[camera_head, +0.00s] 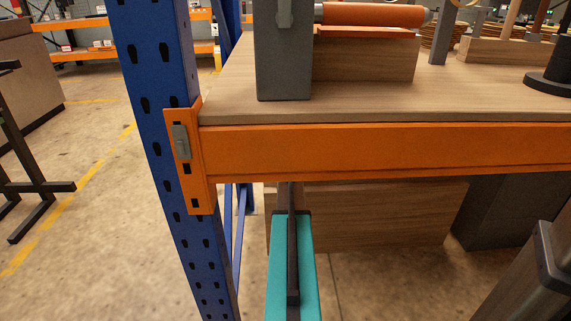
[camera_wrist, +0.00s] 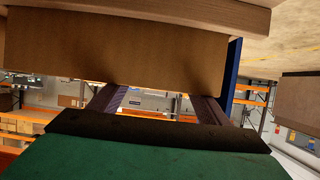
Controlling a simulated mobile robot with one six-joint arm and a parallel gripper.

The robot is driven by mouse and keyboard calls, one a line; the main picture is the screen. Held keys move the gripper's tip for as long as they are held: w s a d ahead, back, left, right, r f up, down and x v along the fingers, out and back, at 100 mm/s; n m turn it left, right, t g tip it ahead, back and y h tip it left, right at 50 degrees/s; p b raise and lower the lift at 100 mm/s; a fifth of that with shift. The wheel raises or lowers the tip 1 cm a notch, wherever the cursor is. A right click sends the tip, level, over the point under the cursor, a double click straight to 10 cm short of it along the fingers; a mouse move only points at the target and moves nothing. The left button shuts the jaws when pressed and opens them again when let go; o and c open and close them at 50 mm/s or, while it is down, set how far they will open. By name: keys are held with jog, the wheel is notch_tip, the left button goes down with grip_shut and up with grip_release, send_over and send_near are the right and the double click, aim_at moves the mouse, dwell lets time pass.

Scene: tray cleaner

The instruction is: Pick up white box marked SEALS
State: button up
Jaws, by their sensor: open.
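I cannot make out a white box marked SEALS in either view. My gripper (camera_wrist: 160,95) shows in the wrist view with its two dark fingers spread apart and nothing visible between them. A large brown block (camera_wrist: 115,45) fills the upper part of that view, across the finger ends; I cannot tell whether they touch it. In the head view, the teal end of my arm (camera_head: 306,265) is below the orange shelf beam, and the fingertips are hidden.
The orange beam (camera_head: 380,148) and blue rack upright (camera_head: 165,75) stand close to my arm. A wooden box (camera_head: 385,212) is under the shelf. A grey block (camera_head: 284,65) and an orange roller (camera_head: 370,14) are on the shelf board (camera_head: 400,105). Open floor (camera_head: 90,210) lies left.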

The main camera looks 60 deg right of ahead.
jog(key=shift+f, duration=0.3)
jog(key=shift+w+d+f+b, duration=0.8)
jog(key=shift+b, duration=0.05)
jog(key=shift+b+x, duration=0.45)
jog(key=shift+x, duration=0.75)
jog(key=shift+w, duration=0.1)
jog(key=c, duration=1.7)
jog(key=shift+r, duration=0.1)
jog(key=shift+r+p, duration=0.4)
jog(key=shift+r, duration=0.2)
notch_tip(320, 180, up, 9)
jog(key=p, duration=0.3)
